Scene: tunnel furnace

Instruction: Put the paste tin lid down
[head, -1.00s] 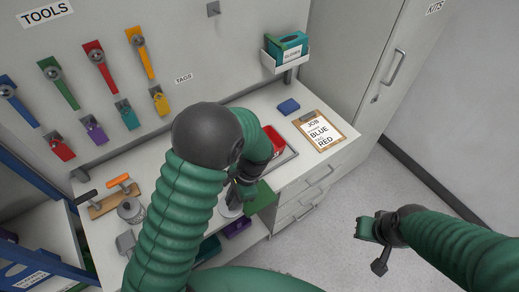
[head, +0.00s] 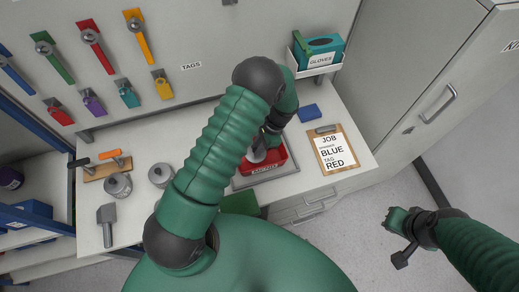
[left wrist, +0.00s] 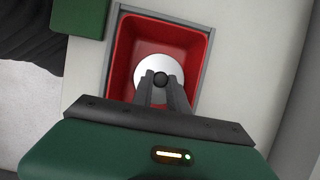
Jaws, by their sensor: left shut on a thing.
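The paste tin lid is a pale round disc with a black knob (left wrist: 160,80). In the left wrist view it lies within the outline of a red bin (left wrist: 126,54). My left gripper (left wrist: 161,84) is shut on the knob. I cannot tell whether the lid touches the bin floor. In the head view the lid (head: 256,155) is partly hidden by my left arm, at the red bin (head: 275,167). Two grey tins (head: 118,186) (head: 161,175) stand on the counter to the left. My right gripper (head: 396,228) hangs over the floor at the right, its jaws unclear.
The red bin sits on a grey tray (head: 288,176) on the counter. A clipboard (head: 333,164) and a blue block (head: 310,111) lie to the right. A glove box (head: 322,46) hangs on the wall above. A scoop-like tool (head: 107,226) lies at the left.

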